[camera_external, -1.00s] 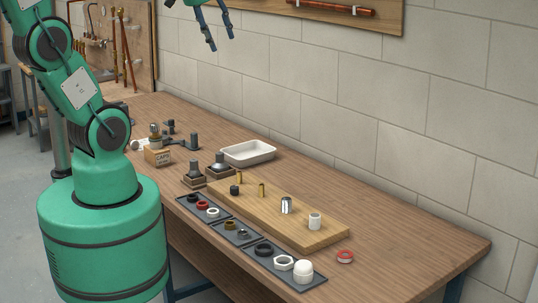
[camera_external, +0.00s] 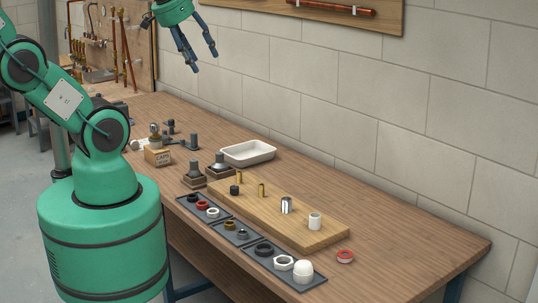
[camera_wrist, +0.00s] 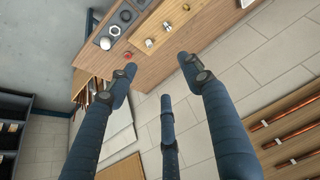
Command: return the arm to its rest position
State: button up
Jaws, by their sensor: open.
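My gripper (camera_external: 203,62) hangs in the air at the top of the external view, above the far part of the bench and in front of the block wall. Its dark blue fingers are spread apart and nothing is between them. In the wrist view my gripper (camera_wrist: 150,85) also shows open and empty, with the bench at a distance beyond the fingers. My green arm comes from the round base at the left of the external view; the link between its elbow and my gripper is partly out of frame.
A pipe panel (camera_external: 350,18) hangs on the wall. Air around my gripper is clear.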

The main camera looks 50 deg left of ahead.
notch_tip(320, 180, down, 16)
jog(key=b, duration=1.6)
